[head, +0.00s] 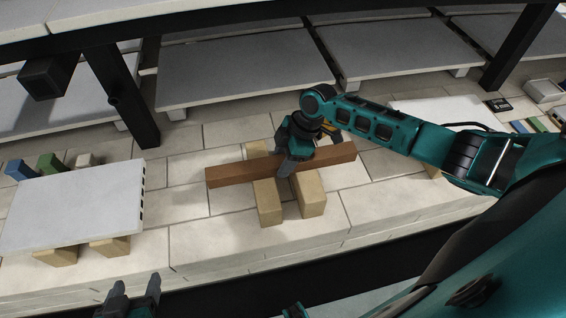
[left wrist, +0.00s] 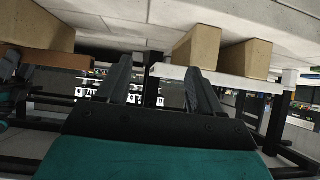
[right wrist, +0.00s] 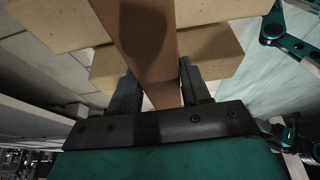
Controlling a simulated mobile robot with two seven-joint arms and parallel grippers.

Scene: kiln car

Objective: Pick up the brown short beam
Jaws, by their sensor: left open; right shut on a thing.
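The brown short beam (head: 230,176) runs level across two tan blocks (head: 268,203) (head: 312,196) in the middle of the brick deck. My right gripper (head: 288,162) comes down from above and is shut on the beam near its middle. In the right wrist view the beam (right wrist: 146,40) passes between the fingers (right wrist: 158,75), with tan blocks (right wrist: 215,45) behind it. I cannot tell whether the beam touches the blocks. My left gripper (head: 136,292) is open and empty at the bottom left, in front of the deck, apart from the beam; it also shows in the left wrist view (left wrist: 159,70).
A white slab (head: 75,207) on tan blocks stands left, with blue (head: 19,170) and green (head: 49,163) blocks behind it. Black posts (head: 122,100) and grey shelves (head: 230,72) stand behind. Another pale slab (head: 440,113) lies right. Bare brick lies left of the beam.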

